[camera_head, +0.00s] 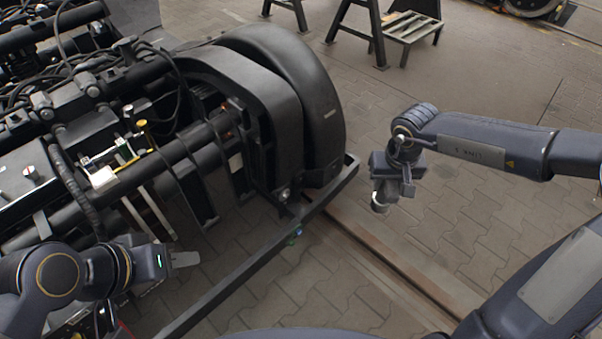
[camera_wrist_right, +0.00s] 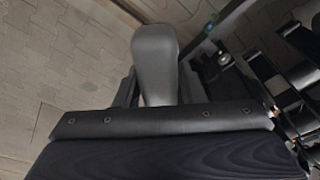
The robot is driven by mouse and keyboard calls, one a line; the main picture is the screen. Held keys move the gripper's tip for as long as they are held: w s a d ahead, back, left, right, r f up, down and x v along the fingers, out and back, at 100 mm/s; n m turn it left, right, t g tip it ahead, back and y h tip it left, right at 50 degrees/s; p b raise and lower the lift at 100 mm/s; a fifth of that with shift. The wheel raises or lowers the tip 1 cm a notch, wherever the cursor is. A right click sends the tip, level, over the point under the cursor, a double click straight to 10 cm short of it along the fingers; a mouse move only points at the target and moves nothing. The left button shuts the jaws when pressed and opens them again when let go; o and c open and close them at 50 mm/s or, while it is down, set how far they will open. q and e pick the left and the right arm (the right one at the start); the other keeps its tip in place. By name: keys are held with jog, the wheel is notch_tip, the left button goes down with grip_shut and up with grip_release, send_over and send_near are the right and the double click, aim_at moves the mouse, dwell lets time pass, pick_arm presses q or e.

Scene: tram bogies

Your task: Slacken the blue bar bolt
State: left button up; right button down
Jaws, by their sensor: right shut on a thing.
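A small blue bolt (camera_head: 295,233) sits on the long dark bar (camera_head: 245,272) in front of the bogie, in the head view. A small blue-green spot on a dark bar also shows in the right wrist view (camera_wrist_right: 209,27). My right gripper (camera_head: 382,196) is to the right of the bolt, apart from it, above the paving. It is shut on a grey, round-ended tool (camera_wrist_right: 154,60); a pale metal end shows below the gripper in the head view. My left gripper (camera_head: 184,260) is at the lower left beside the bogie; its finger gap cannot be made out.
The black bogie (camera_head: 225,85), with its large rounded wheel cover, pipes and cables, fills the left. A rail (camera_head: 390,270) runs along the paved floor. Trestles (camera_head: 355,30) and a small wooden step (camera_head: 408,27) stand at the back. The paving around my right gripper is clear.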

jog(key=r+p, duration=0.3)
jog(key=p, duration=0.2)
jog(key=s+r+p, duration=0.1)
jog(key=r+p, duration=0.2)
jog(key=p, duration=0.3)
jog(key=r+p, duration=0.3)
jog(key=p, duration=0.2)
jog(key=shift+s+p, duration=0.35)
jog(key=shift+s, duration=0.05)
jog(key=shift+s+p, duration=0.1)
jog(key=shift+p, duration=0.25)
